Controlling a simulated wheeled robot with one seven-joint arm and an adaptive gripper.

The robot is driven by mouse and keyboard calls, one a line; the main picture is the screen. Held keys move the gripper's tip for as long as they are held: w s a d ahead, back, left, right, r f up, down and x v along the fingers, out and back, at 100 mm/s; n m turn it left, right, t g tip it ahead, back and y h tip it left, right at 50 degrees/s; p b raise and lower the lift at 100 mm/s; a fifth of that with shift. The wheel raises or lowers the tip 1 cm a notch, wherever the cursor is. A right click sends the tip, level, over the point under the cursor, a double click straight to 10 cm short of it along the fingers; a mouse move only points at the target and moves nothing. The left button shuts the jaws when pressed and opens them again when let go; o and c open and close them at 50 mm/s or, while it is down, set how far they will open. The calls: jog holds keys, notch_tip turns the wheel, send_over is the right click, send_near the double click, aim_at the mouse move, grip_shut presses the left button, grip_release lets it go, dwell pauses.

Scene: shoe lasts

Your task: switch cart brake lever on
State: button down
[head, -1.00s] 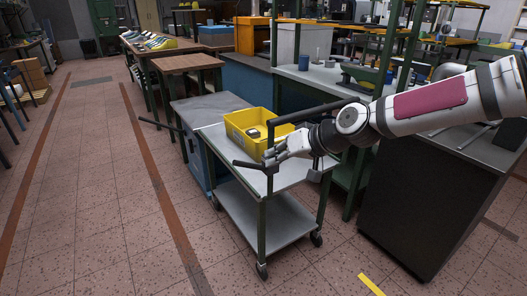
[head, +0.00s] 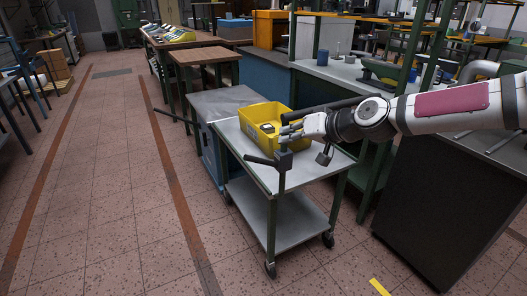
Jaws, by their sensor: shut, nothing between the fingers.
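The cart (head: 255,172) has a grey top, green legs and a lower shelf. At its near corner a black lever (head: 261,161) sticks out to the left from a dark block (head: 283,160) on the leg. I take this for the brake lever; its on and off marks cannot be made out. My gripper (head: 287,131) is shut and empty. In the picture it is just above the block, in front of the yellow bin, apparently clear of the lever. The arm reaches in from the right.
A yellow bin (head: 254,117) with small items stands on the cart. A black bar (head: 325,108) runs behind my gripper. A grey cabinet (head: 220,101) is close on the left, a dark cabinet (head: 432,218) on the right. The tiled floor at left is open.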

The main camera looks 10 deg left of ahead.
aim_at(262, 161)
jog(key=w+a+f+b, duration=0.2)
jog(key=w+a+f, duration=0.1)
jog(key=a+f, duration=0.3)
jog(key=shift+a+f+b, duration=0.3)
jog(key=shift+a+f, duration=0.05)
jog(key=shift+a, duration=0.05)
jog(key=shift+a+f, duration=0.15)
jog(key=shift+a, duration=0.05)
